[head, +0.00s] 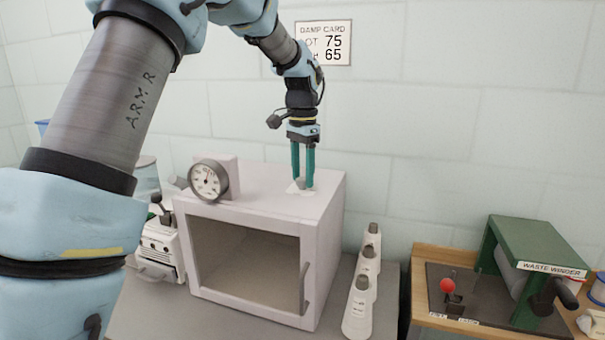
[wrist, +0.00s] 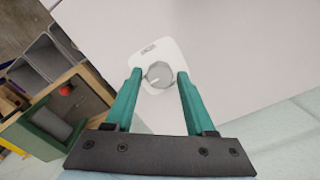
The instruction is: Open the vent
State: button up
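The vent control appears to be a round grey knob (wrist: 158,75) on a white plate (wrist: 168,52) with a small label too small to read. It is set on the top of the pale cabinet (head: 255,185). My gripper (head: 302,186) points down at this plate from above. In the wrist view my gripper's two green fingers (wrist: 160,75) stand apart, one on each side of the knob, with a narrow gap seeming to show beside it. In the head view the fingers hide most of the knob.
A round dial gauge (head: 208,181) stands on the cabinet top, left of my gripper. A green waste winder (head: 530,255) is farther right. A damp card (head: 323,43) hangs on the wall behind.

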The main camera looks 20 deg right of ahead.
aim_at(303, 179)
jog(key=shift+o, duration=1)
jog(key=shift+r, duration=0.1)
notch_tip(303, 179, up, 11)
jog(key=b, duration=0.3)
jog(key=shift+f, duration=0.2)
jog(key=shift+s, duration=0.1)
